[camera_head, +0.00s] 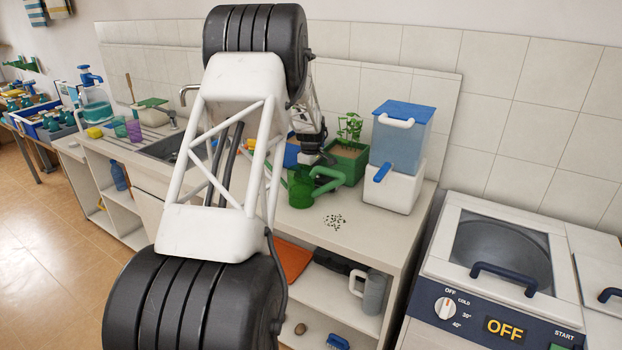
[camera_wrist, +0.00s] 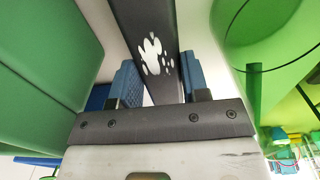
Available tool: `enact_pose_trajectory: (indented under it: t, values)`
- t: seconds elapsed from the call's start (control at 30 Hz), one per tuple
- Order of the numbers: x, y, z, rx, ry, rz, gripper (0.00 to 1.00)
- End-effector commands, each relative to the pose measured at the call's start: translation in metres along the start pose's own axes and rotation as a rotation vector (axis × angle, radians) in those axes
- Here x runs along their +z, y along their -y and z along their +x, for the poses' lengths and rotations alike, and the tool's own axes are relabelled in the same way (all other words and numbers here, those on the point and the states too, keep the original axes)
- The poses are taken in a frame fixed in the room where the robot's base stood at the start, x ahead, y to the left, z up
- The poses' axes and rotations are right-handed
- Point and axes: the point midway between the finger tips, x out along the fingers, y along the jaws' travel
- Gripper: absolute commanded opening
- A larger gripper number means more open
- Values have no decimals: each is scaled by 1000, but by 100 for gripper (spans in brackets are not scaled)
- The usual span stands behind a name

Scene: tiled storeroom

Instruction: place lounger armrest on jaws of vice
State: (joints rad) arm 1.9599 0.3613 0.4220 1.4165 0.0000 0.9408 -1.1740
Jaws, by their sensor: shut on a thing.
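My gripper (camera_head: 314,157) hangs low over the worktop, beside the green planter and green jug, mostly behind my arm in the head view. In the wrist view my gripper (camera_wrist: 158,66) has blue finger pads on either side of a dark bar with white blotches, which appears to be the lounger armrest (camera_wrist: 148,22). It is shut on this bar. The bar runs up out of the picture, so its far end is hidden. I cannot make out the armrest in the head view. I cannot identify a vice or its jaws in either view.
A green jug (camera_head: 300,188) and a green planter (camera_head: 349,168) crowd the gripper. A blue-and-white dispenser (camera_head: 392,187) stands right of them. A washing machine (camera_head: 480,318) stands at right, a sink (camera_head: 163,147) at left.

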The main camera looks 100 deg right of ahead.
Motion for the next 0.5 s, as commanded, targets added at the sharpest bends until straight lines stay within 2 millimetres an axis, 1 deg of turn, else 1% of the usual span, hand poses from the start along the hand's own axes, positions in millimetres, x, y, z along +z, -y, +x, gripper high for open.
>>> enact_pose_trajectory:
  t: [0.03,0.17,0.4,0.5]
  values:
    - [0,0,-8,2,-1,0,8]
    - [0,0,-25,2,-1,0,8]
    - [0,0,-61,1,0,0,8]
    - [0,0,-72,1,0,0,8]
